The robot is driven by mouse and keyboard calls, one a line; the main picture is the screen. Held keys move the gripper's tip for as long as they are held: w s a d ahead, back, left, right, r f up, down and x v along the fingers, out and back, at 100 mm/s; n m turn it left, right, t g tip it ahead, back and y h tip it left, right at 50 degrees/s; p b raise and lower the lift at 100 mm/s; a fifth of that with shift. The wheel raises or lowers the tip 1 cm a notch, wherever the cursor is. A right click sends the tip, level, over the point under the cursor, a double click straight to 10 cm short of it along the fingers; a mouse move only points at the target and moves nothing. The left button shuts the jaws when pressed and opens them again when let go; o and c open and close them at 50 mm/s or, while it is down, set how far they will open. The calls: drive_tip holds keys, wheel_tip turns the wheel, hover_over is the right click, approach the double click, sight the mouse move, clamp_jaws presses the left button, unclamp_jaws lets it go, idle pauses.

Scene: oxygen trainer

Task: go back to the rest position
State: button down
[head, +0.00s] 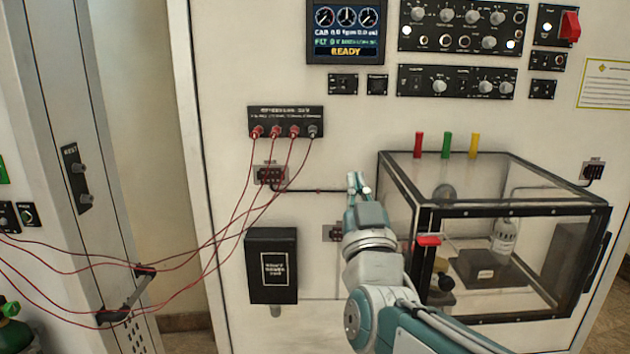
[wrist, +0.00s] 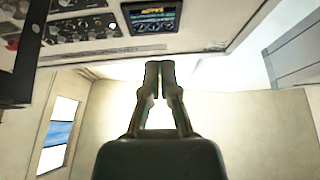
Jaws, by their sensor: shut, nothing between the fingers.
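My gripper (head: 358,184) is raised in front of the white panel wall in the head view, left of the clear chamber. In the wrist view my gripper (wrist: 159,68) shows from behind, its two fingers together with nothing between them. It appears apart from the panel and the chamber. My arm reaches up from the bottom right of the head view. Nothing in view marks a rest position for the arm.
The clear chamber (head: 480,213) stands close to the right of my gripper. Red cables (head: 200,262) run from the socket plate (head: 285,122) to the left. A black box (head: 271,266) hangs low on the wall. The display (head: 345,30) reads READY.

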drive_tip(key=s+d+f+g, duration=0.2)
drive_tip(key=s+f+g, duration=0.1)
drive_tip(key=f+g, duration=0.3)
drive_tip(key=s+d+f+g, duration=0.2)
drive_tip(key=s+f+g, duration=0.15)
drive_tip(key=f, duration=0.45)
drive_tip(key=s+d+f+m+g+h, duration=0.1)
drive_tip(key=s+d+f+g, duration=0.4)
drive_tip(key=s+f+g, duration=0.3)
drive_tip(key=s+f, duration=0.3)
drive_tip(key=s, duration=0.3)
drive_tip(key=shift+d+f+h, duration=0.15)
drive_tip(key=shift+d+h, duration=0.05)
drive_tip(key=shift+h, duration=0.1)
